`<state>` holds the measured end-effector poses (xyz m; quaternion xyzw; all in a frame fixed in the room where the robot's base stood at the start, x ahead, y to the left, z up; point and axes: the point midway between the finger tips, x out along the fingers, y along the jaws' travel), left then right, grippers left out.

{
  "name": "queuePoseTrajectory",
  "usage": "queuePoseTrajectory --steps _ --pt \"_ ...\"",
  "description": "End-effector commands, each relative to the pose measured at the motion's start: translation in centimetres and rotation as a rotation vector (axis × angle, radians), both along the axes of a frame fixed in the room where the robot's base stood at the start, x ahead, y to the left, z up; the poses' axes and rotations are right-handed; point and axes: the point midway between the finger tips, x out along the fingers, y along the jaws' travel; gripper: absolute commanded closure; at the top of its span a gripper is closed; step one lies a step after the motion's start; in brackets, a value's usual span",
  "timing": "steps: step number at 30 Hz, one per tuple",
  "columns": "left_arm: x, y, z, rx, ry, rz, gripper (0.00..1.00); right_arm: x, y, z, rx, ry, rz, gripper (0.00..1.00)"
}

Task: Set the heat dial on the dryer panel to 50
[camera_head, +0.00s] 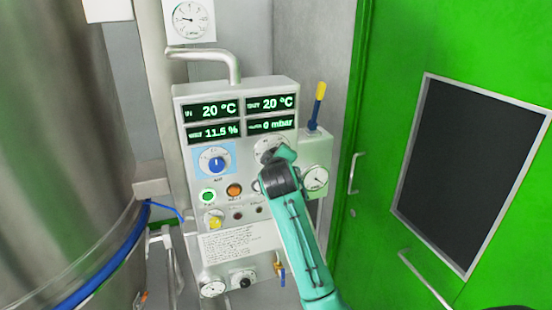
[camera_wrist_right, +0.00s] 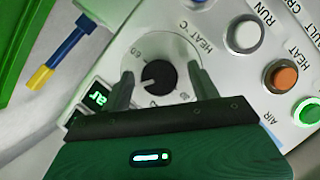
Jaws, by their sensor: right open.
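The dryer panel (camera_head: 190,140) stands in the middle of the head view, with readouts including 20 °C twice. The heat dial (camera_wrist_right: 158,75) is a black round knob on a white scale lettered HEAT °C in the wrist view. Its white mark points to the picture's lower left; the value there is unclear. In the head view, my gripper mostly hides the dial. My right gripper (camera_wrist_right: 162,72) is open, its fingers on either side of the knob; contact cannot be told. It also shows in the head view (camera_head: 272,158). My left gripper is out of view.
A blue air knob (camera_head: 217,163), a green button (camera_head: 208,195) and an orange button (camera_head: 234,190) sit left of my gripper. A gauge (camera_head: 315,179) and a yellow-blue lever (camera_head: 318,103) stand close on the right. A steel vessel (camera_head: 65,130) fills the left.

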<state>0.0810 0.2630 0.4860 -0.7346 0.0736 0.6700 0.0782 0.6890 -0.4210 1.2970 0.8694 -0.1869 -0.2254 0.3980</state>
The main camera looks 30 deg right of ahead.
Motion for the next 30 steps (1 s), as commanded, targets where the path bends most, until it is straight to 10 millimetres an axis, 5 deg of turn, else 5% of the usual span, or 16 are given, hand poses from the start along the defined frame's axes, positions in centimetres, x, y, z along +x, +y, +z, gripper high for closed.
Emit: queuePoseTrajectory --steps 8,21,30 --pt "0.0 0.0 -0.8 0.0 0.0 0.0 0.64 -1.3 0.8 0.3 -0.001 -0.004 0.0 0.39" --pt "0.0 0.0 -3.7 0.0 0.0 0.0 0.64 -8.9 5.5 2.4 0.001 -0.004 0.002 0.39" --pt "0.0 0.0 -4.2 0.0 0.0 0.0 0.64 -11.4 6.9 3.3 0.0 -0.001 0.001 0.39"
